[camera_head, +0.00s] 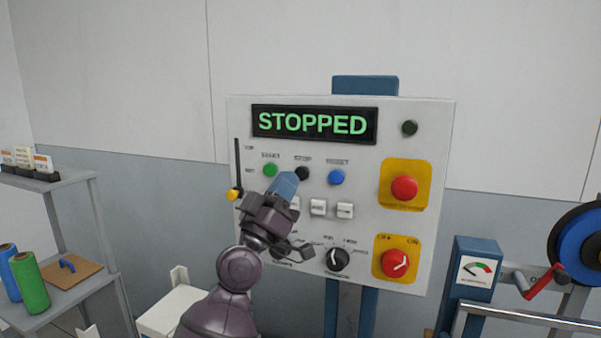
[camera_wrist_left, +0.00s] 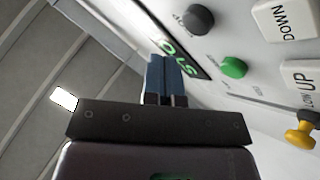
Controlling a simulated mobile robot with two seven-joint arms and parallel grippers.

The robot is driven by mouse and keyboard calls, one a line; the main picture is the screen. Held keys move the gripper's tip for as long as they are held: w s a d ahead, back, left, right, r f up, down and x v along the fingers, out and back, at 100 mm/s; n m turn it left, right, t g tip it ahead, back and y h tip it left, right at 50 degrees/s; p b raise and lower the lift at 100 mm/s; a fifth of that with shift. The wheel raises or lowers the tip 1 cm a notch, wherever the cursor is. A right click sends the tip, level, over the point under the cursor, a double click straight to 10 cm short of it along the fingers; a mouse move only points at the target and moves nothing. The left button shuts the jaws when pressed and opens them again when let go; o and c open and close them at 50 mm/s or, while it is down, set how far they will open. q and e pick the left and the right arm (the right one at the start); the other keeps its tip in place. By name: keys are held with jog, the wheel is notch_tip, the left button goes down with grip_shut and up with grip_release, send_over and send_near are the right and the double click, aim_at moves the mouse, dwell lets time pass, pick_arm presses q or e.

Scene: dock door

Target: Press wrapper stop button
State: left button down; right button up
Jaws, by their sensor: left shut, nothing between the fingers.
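The black stop button (camera_head: 302,173) sits on the white control panel (camera_head: 240,122), between the green start button (camera_head: 270,170) and the blue button (camera_head: 336,177). The panel display (camera_head: 314,124) reads STOPPED in green. My left gripper (camera_head: 287,184) is shut and empty, its blue fingertips just below and left of the stop button. In the left wrist view the fingers (camera_wrist_left: 166,78) are together, and the dark stop button (camera_wrist_left: 200,19) stands apart from them. The green button (camera_wrist_left: 234,67) also shows there. Contact with the panel is not visible. My right gripper is not in view.
The panel also carries a red button on a yellow plate (camera_head: 404,188), a red rotary switch (camera_head: 395,263), a dark knob (camera_head: 337,259), white keys (camera_head: 318,207) and a yellow-tipped lever (camera_head: 234,194). A shelf (camera_head: 80,296) stands left, a reel (camera_head: 580,240) right.

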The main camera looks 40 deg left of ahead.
pick_arm(q)
jog(key=s, duration=0.3)
jog(key=shift+d+p, duration=0.3)
jog(key=shift+d, duration=0.1)
dwell(0.4)
jog(key=shift+w, duration=0.1)
jog(key=w+f+g, duration=0.1)
jog(key=f, duration=0.2)
jog(key=w+d+f+m+g, duration=0.1)
jog(key=w+f, duration=0.1)
jog(key=f, duration=0.1)
jog(key=w+d+f+g, duration=0.1)
jog(key=f, duration=0.2)
jog(key=shift+w+f+g+y, duration=0.2)
jog(key=shift+w+g+y, duration=0.1)
notch_tip(320, 180, down, 16)
jog(key=s+d+f+m+g, duration=0.1)
jog(key=d+m+g, duration=0.1)
jog(key=g, duration=0.2)
jog(key=s+d+f+g, duration=0.1)
jog(key=s+f+g, duration=0.2)
jog(key=s+f, duration=0.7)
jog(key=s+d+f+m+g+y, duration=0.1)
jog(key=s+f+g, duration=0.3)
jog(key=s+f, duration=0.5)
notch_tip(320, 180, down, 5)
jog(key=shift+s+d+r, duration=0.2)
jog(key=shift+s+d, duration=0.15)
jog(key=shift+d, duration=0.05)
